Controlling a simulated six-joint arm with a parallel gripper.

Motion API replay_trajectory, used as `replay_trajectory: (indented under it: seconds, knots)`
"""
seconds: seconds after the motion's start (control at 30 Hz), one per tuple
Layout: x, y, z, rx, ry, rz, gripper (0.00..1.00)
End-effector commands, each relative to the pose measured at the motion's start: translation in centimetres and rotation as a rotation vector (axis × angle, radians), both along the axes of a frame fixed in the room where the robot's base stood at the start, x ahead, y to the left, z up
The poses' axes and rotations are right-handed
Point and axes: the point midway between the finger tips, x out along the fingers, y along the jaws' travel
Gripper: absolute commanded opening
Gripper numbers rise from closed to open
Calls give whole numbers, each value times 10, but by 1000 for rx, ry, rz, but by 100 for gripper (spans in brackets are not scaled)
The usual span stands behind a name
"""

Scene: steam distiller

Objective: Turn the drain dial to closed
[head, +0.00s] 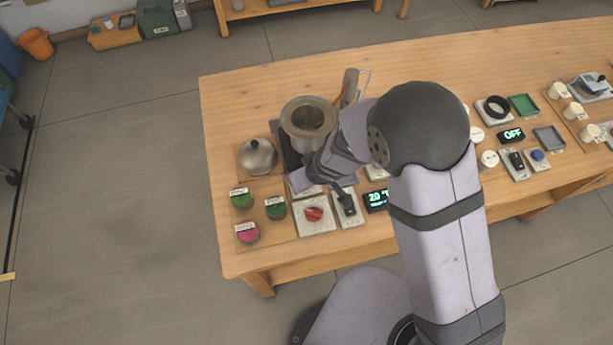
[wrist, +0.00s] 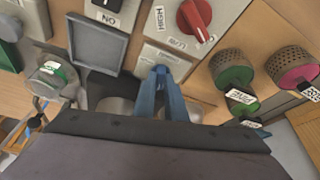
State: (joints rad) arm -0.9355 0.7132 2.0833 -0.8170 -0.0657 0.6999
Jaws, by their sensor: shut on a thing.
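The drain dial (wrist: 160,69) is a small blue knob on a pale plate (wrist: 150,54), seen in the wrist view just beyond my fingertips. My gripper (wrist: 161,78) is shut on it, with its two blue-looking fingers meeting at the knob. The fingers cover much of the dial, so its pointer and exact setting cannot be read. In the head view my dark wrist comes down beside the metal pot (head: 308,116) and hides the dial.
A red dial (wrist: 195,18) marked HIGH sits close by, also in the head view (head: 313,214). A black switch (head: 346,203) and a lit display (head: 377,199) are to its right. Green and pink jars (head: 247,232) and a domed metal lid (head: 258,157) stand at left.

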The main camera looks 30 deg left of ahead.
Motion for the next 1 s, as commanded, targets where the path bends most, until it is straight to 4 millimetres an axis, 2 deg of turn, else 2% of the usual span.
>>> replay_trajectory:
  seconds: [0.37,0.7,1.0]
  knots:
    - [1,-2,6,-3,3,111,0]
    - [3,-4,9,-4,4,333,0]
    - [5,-3,3,-1,1,519,0]
